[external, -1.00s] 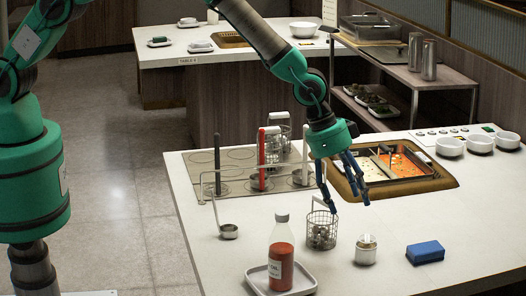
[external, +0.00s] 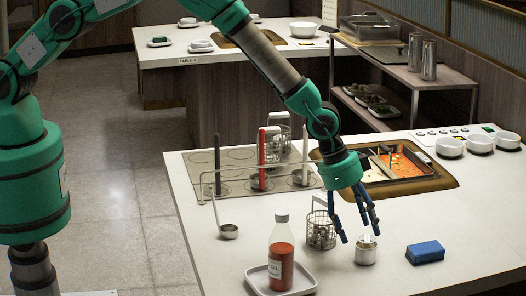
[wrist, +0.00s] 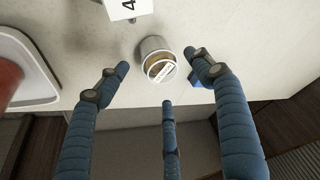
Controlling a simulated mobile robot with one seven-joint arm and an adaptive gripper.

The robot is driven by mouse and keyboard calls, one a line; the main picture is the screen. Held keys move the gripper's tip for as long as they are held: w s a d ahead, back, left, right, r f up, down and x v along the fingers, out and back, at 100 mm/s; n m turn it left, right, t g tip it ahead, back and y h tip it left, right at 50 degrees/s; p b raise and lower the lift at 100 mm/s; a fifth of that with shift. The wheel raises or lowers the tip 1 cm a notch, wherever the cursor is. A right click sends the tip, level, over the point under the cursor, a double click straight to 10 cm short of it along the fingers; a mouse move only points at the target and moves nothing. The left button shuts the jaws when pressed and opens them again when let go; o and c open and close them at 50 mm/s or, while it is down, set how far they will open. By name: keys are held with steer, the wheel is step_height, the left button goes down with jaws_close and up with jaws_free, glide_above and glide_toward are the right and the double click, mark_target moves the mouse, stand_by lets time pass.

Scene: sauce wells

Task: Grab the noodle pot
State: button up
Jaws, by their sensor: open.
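A small round pot (external: 366,256) with a pale label stands upright on the white counter, right of a wire basket (external: 321,236). In the wrist view the pot (wrist: 151,47) shows a metal-looking side, a round top with brownish-yellow inside the rim, and a label too small to read. No other noodle pot is clear. My gripper (external: 361,235) is open and empty, its three blue fingers pointing down just above the pot. In the wrist view my gripper's fingertips (wrist: 158,78) spread around the pot's outline, and no contact shows.
A blue block (external: 425,252) lies right of the pot. A red sauce bottle (external: 281,262) stands on a white tray (external: 256,284) to the left. The counter's front is otherwise mostly clear.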

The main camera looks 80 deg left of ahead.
mark_target(365, 238)
steer(key=shift+f, duration=0.1)
stand_by(0.3)
steer(key=shift+x, duration=2.55)
steer(key=shift+c, duration=0.5)
steer(key=c, duration=1.2)
